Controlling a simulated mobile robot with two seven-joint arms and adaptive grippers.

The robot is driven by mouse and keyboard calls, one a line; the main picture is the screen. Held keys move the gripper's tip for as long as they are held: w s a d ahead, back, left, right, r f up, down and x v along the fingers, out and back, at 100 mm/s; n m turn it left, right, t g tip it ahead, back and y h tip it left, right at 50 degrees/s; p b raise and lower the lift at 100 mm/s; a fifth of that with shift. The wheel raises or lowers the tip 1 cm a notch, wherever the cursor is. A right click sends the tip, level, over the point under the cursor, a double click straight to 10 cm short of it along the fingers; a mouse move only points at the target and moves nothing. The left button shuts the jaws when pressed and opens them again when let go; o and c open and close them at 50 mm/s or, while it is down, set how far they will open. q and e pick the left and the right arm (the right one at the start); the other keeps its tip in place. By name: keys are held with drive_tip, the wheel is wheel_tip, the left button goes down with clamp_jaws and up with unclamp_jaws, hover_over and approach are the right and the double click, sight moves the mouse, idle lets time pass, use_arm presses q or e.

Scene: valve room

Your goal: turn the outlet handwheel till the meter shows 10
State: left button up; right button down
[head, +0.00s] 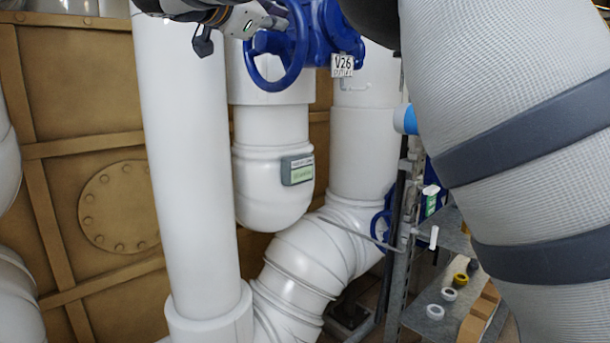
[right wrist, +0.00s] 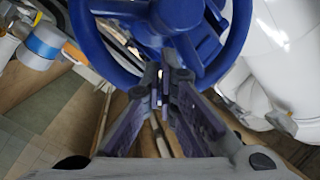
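A blue handwheel (head: 290,50) sits on a blue valve body with a tag reading V26 (head: 342,65), at the top of the head view. It also fills the top of the right wrist view (right wrist: 180,30). A grey meter with a green display (head: 298,170) is fixed on the white pipe below; its reading is too small to tell. My right gripper (right wrist: 168,78) has its fingertips close together at the wheel's lower rim. I cannot tell whether they grip it. In the head view it is partly cut off beside the wheel's left side. My left gripper is out of view.
White pipes (head: 185,150) stand in front of a brown panelled wall (head: 75,195). A smaller blue handwheel (head: 380,230) is lower right. A grey shelf (head: 420,318) holds rings and boxes. My arm covers the right side.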

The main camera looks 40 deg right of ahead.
drive_tip(key=v, duration=0.9)
